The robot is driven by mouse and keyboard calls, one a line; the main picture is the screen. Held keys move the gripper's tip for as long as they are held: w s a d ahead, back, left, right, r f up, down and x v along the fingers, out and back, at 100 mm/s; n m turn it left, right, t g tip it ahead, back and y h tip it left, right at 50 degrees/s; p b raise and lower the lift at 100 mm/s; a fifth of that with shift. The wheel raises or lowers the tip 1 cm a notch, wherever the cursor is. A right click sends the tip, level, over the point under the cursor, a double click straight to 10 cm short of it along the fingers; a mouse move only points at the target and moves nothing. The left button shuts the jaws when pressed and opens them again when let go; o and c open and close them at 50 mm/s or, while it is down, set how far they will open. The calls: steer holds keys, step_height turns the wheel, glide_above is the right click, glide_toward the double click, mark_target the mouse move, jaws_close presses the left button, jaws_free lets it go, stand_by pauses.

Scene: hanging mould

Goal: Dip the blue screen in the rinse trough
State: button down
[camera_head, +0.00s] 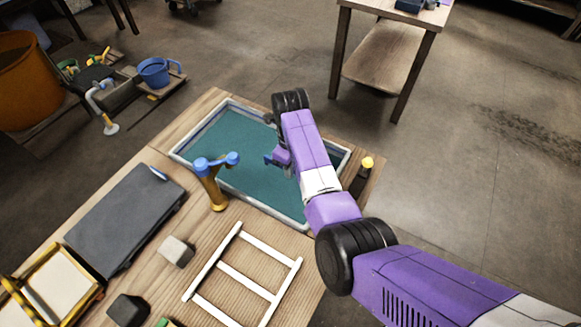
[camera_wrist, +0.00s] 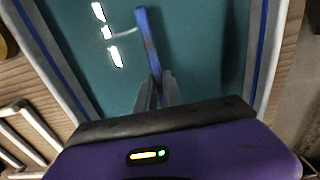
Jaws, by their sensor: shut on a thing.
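The rinse trough (camera_head: 220,172) is a grey-rimmed basin of teal liquid set in the wooden bench. It fills most of the wrist view, with its rim (camera_wrist: 268,60) at the right. My gripper (camera_wrist: 157,92) is over the trough, shut on the blue screen (camera_wrist: 148,40), which shows as a narrow blue bar seen nearly edge-on. In the head view my gripper (camera_head: 277,157) is above the trough's right half, and my arm hides much of the screen. I cannot tell how far the screen is from the liquid, or whether it touches it.
A yellow post with a blue top (camera_head: 212,182) stands at the trough's near left edge. A white rack (camera_head: 227,270), a pale block (camera_head: 177,250) and a dark grey slab (camera_head: 125,215) lie on the bench. A small yellow-topped item (camera_head: 365,165) stands right of the trough.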

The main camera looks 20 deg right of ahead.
stand_by(0.4)
steer(key=shift+w+a+f+b, duration=0.15)
steer(key=shift+w+a+b, duration=0.45)
steer(key=shift+w+b, duration=0.3)
steer(key=shift+w+a+b, duration=0.3)
steer(key=shift+w+b, duration=0.05)
steer(key=shift+b, duration=0.15)
steer(key=shift+s+r, duration=0.1)
steer(key=shift+r, duration=0.1)
steer(key=shift+s+d+r+p, duration=0.1)
steer(key=shift+s+d+p, duration=0.15)
steer(key=shift+p, duration=0.45)
steer(key=shift+s+d+p, duration=0.6)
steer(key=shift+s+p, duration=0.2)
steer(key=shift+p, duration=0.2)
steer(key=shift+s, duration=0.1)
